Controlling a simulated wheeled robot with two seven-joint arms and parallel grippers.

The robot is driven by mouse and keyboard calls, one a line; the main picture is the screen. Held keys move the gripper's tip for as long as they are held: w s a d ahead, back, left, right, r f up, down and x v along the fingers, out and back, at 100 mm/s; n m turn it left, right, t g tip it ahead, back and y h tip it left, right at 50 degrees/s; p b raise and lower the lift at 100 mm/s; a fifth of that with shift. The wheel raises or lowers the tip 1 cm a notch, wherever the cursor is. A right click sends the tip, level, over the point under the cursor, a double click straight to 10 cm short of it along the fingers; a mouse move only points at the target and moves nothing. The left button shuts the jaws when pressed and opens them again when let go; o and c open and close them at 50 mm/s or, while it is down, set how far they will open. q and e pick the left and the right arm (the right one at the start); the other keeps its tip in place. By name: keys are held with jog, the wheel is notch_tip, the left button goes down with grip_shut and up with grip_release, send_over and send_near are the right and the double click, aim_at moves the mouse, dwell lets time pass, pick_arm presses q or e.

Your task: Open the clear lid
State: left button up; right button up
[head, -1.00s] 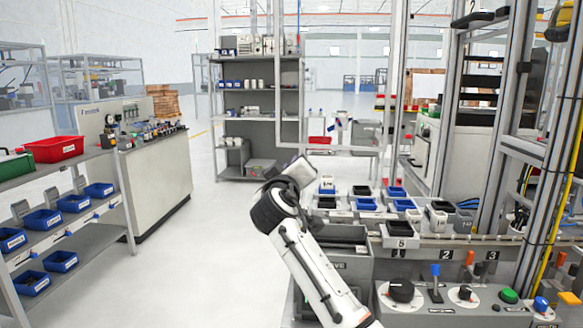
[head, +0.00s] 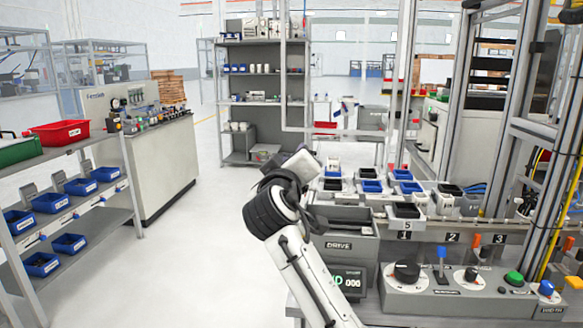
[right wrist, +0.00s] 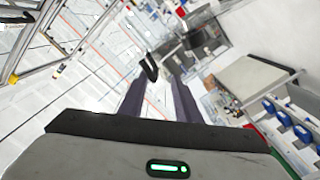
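I cannot make out the clear lid with certainty in either view. The workstation (head: 345,222) with small trays and a control panel stands at the right in the head view. My white and black right arm rises from the bottom of that view, and its gripper (head: 304,163) is in front of the workstation's left end. My left gripper is not in view.
The control panel has a black knob (head: 406,270), a green button (head: 513,278) and levers. Upright metal posts stand at the right. A rack with blue bins (head: 50,202) and a red bin (head: 60,132) is at the left. The floor (head: 195,245) between is clear.

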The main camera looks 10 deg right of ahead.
jog(key=v, duration=0.3)
jog(key=shift+s+a+f, duration=0.2)
jog(key=shift+s, duration=0.1)
jog(key=shift+a+f, duration=0.1)
jog(key=v, duration=1.1)
jog(key=shift+s, duration=0.4)
dwell(0.4)
dwell(0.5)
